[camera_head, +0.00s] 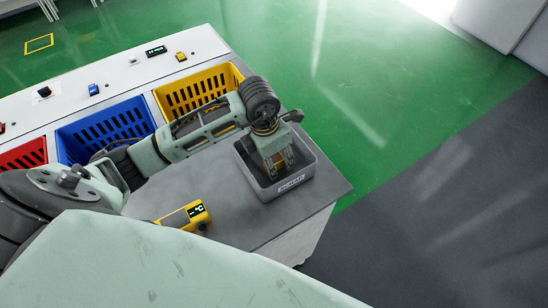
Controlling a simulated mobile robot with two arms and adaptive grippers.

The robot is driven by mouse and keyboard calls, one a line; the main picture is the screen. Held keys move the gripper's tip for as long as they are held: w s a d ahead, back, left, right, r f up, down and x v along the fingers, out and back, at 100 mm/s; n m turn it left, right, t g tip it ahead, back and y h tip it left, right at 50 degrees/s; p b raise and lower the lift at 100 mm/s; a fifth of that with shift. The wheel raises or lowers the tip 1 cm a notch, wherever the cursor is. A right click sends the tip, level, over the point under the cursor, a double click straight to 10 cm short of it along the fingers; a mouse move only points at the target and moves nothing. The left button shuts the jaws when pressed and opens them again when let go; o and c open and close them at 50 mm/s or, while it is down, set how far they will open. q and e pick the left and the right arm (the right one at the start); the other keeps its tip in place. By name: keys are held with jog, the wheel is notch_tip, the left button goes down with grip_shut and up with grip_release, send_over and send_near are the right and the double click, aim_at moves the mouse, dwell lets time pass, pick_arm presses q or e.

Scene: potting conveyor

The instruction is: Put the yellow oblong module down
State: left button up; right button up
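My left gripper (281,170) points down into a grey bin (246,172) at the right end of the table. Its fingertips are below the bin's rim. Small yellowish parts show around the fingers, but I cannot tell whether they belong to the gripper or to a module held between them. The bin's front wall carries a white label that is too small to read surely. A yellow oblong device (197,214) with a dark display showing "°C" lies on the grey table, partly hidden by my body. My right gripper is not in view.
Yellow (197,91), blue (104,128) and red (23,154) slotted crates stand in a row behind my arm. A white ledge (128,78) behind them carries several small devices. The grey tabletop (236,220) is clear between the device and the bin.

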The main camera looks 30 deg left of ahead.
pick_arm(q)
jog(key=shift+r, duration=0.55)
notch_tip(320, 180, up, 11)
jog(key=s+b, duration=0.1)
jog(key=b, duration=0.1)
jog(key=shift+s+a, duration=0.3)
jog(key=shift+a, duration=0.15)
